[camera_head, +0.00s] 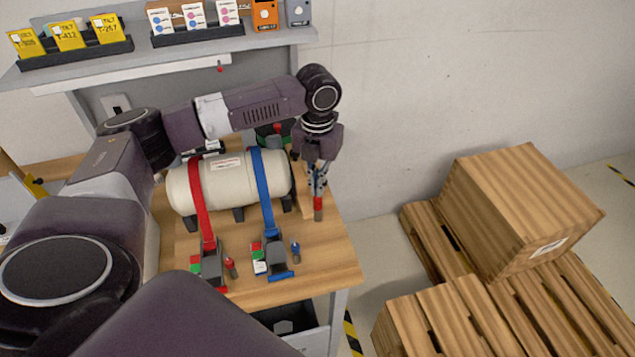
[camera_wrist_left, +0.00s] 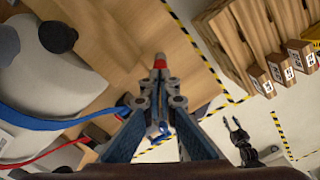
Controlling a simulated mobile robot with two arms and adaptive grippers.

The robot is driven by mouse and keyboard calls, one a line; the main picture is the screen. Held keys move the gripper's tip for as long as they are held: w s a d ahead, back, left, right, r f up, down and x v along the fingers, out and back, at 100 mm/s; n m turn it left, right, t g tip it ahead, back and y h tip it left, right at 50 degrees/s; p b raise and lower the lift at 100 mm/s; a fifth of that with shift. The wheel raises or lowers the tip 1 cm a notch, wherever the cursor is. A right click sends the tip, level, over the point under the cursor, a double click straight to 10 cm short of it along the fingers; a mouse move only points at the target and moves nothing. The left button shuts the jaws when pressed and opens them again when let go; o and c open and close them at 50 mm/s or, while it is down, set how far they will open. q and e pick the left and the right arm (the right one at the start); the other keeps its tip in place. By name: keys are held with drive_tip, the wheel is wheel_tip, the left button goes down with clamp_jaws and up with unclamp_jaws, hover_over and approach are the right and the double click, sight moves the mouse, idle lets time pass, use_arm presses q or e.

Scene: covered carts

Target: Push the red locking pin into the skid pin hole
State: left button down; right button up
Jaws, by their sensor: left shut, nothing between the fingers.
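A pin with a red cap and grey end (camera_head: 318,204) is at the right edge of the wooden table, below my left fingertips. In the left wrist view this red-capped pin (camera_wrist_left: 160,62) is just beyond the fingertips. My left gripper (camera_head: 318,188) points down, shut and empty, its tips at or very near the red cap; I cannot tell whether they touch. It also shows in the left wrist view (camera_wrist_left: 160,88). I cannot make out the pin hole. My right gripper (camera_wrist_left: 233,124) appears small in the left wrist view, its fingers apart.
A cream tank (camera_head: 228,178) is strapped by a red strap (camera_head: 199,200) and a blue strap (camera_head: 264,195). Another red-topped pin (camera_head: 231,267) and a blue-topped pin (camera_head: 296,252) stand near the ratchets. A wooden crate (camera_head: 510,210) sits on pallets at right. Open floor lies between.

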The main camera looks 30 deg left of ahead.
sight(317, 198)
use_arm(q)
drive_tip(key=shift+r+p, duration=0.5)
drive_tip(key=shift+r, duration=0.4)
wheel_tip(317, 198, up, 11)
drive_tip(key=shift+r, duration=0.15)
use_arm(e)
drive_tip(key=shift+r, duration=0.8)
